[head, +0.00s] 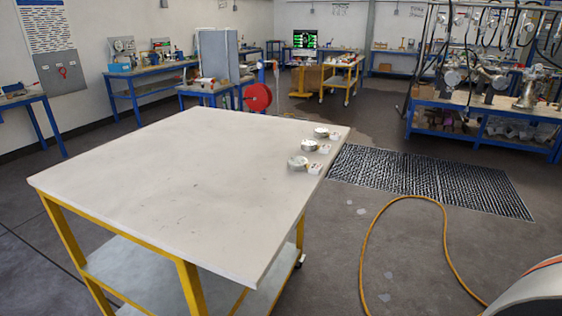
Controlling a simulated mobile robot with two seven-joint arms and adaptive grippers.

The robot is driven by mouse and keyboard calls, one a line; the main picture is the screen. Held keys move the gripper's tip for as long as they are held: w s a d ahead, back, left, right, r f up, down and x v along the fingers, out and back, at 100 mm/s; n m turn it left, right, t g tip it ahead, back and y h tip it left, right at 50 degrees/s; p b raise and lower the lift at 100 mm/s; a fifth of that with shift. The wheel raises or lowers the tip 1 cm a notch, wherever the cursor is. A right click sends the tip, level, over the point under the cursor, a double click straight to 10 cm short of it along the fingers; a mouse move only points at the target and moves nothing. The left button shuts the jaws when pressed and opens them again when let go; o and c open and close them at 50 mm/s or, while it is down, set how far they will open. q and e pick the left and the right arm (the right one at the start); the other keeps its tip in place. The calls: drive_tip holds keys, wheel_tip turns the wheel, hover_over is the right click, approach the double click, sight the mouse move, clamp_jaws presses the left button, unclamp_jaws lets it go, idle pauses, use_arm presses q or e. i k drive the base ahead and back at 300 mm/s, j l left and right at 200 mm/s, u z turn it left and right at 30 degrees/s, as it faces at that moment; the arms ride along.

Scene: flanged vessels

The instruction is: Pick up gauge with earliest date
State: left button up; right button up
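Three small round metal gauges sit in a row along the right edge of the white tabletop (170,180). The nearest gauge (298,162) looks largest, the middle gauge (309,146) is behind it, and the far gauge (321,132) is closest to the back right corner. A small white tag lies to the right of each one: the near tag (315,168), the middle tag (325,149) and the far tag (334,137). Any dates on the tags are too small to read. Neither of my grippers is in view.
The rest of the tabletop is bare, on a yellow frame. A black floor mat (430,180) lies to its right. A yellow hose (366,235) curves over the floor there. A grey curved object (540,290) fills the bottom right corner. Blue workbenches (155,82) stand behind.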

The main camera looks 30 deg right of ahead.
sight(296, 163)
drive_tip(key=l+u, duration=0.45)
drive_tip(key=l, duration=0.5)
drive_tip(key=l+u, duration=0.2)
drive_tip(key=l, duration=0.75)
drive_tip(key=k+l, duration=0.1)
drive_tip(key=l, duration=1.85)
drive_tip(key=k+u, duration=0.05)
